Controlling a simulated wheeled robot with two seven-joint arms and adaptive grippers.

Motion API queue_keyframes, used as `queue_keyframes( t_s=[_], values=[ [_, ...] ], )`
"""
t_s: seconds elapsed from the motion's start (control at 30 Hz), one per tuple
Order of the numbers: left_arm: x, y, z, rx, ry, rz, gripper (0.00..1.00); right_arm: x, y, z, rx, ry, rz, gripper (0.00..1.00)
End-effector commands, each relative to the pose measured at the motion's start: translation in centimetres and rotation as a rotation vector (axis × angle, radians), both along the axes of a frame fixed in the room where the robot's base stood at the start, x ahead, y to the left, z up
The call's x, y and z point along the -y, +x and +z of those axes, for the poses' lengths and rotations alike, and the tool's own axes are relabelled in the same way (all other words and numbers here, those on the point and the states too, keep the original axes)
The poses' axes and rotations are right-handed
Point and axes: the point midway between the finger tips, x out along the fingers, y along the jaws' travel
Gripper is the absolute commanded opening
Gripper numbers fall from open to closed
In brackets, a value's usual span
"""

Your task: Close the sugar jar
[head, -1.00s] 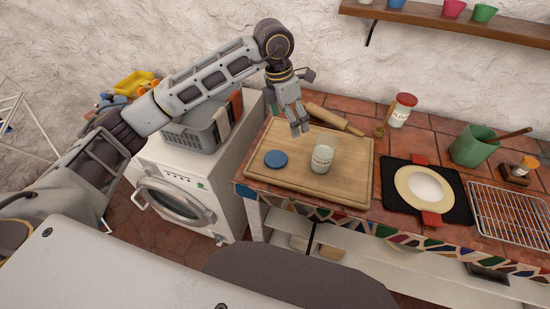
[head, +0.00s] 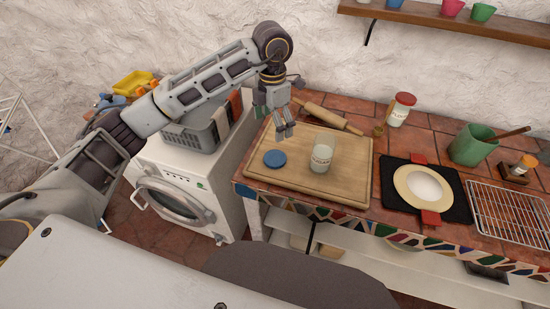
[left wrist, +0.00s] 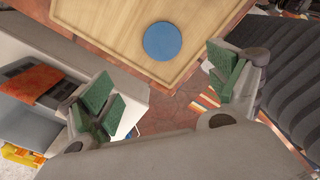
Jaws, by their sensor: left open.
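The sugar jar (head: 321,157) is a clear glass jar with white contents, standing upright and uncovered on the wooden board (head: 345,191). A round blue lid (head: 275,158) lies flat on the board to the left of the jar. The lid also shows at the top of the left wrist view (left wrist: 162,41). My left gripper (head: 286,134) is open and empty above the board, just behind the lid and left of the jar. In the left wrist view its green-padded fingers (left wrist: 165,92) are wide apart, with nothing between them. My right gripper is not in view.
A rolling pin (head: 330,117) lies at the board's back edge. A red-lidded jar (head: 401,109), a green pot (head: 472,146), a plate (head: 423,188) on a black mat and a wire rack (head: 512,215) stand to the right. A washing machine with a grey basket (head: 196,133) is on the left.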

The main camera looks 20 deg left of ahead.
Motion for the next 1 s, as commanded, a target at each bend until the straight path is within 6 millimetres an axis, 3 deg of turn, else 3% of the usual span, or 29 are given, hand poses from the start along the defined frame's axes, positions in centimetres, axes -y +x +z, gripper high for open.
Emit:
queue_keyframes(
  t_s=[0.6, 1.0],
  values=[
    [0.0, -0.1, -7.2, -0.003, 0.001, 0.0, 0.9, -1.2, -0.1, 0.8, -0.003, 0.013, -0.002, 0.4],
    [0.0, 0.0, -8.0, 0.001, 0.001, -0.001, 0.9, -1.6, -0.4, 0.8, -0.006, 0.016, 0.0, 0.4]
  ],
)
